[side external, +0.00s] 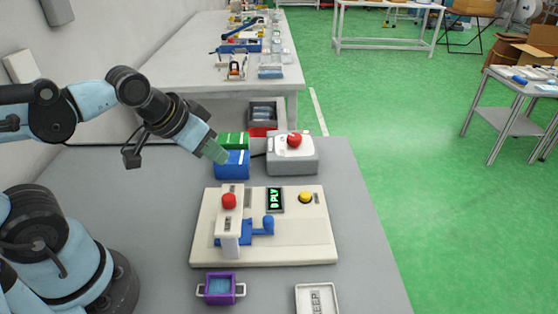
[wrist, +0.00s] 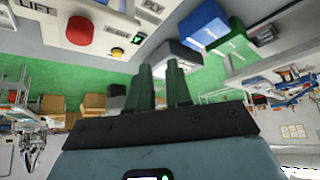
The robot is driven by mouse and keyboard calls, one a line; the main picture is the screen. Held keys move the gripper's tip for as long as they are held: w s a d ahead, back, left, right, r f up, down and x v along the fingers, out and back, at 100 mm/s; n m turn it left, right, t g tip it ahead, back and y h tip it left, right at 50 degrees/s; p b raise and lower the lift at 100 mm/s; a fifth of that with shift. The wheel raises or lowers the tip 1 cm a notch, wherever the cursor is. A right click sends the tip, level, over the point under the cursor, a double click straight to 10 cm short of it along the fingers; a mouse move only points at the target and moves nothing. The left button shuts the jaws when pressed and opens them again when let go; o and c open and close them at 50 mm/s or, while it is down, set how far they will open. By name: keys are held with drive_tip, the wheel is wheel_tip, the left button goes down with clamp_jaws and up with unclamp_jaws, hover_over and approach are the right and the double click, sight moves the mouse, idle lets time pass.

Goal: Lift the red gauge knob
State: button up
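The red knob (side external: 229,201) sits on top of a raised white block on the cream panel (side external: 305,245). In the wrist view the red knob (wrist: 81,31) is at the upper left, beside a label reading LIFT. My gripper (side external: 217,153) is up and behind the knob, in front of or above the blue and green boxes, well apart from the knob. In the wrist view its two dark green fingers (wrist: 159,68) stand with a gap between them and nothing held.
Blue box (side external: 232,165), green box (side external: 233,140) and a grey box with a red button (side external: 294,140) stand behind the panel. The panel has a yellow button (side external: 306,198) and blue lever (side external: 268,225). A purple container (side external: 221,288) and a white tray (side external: 317,299) are in front.

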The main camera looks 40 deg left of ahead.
sight(228, 196)
drive_tip(key=o, duration=0.4)
drive_tip(key=d+r+g, duration=0.2)
drive_tip(key=d, duration=0.1)
drive_tip(key=shift+s+r, duration=0.1)
drive_tip(key=shift+r, duration=0.3)
drive_tip(key=shift+o, duration=0.8)
drive_tip(key=s+d+r+g, duration=0.2)
drive_tip(key=d+r+g, duration=0.2)
drive_tip(key=r, duration=0.1)
drive_tip(key=shift+s+d+r+g, duration=0.15)
drive_tip(key=shift+s+d+g, duration=0.1)
drive_tip(key=shift+g, duration=0.15)
drive_tip(key=shift+f, duration=5.95)
drive_tip(key=shift+c, duration=0.3)
clamp_jaws()
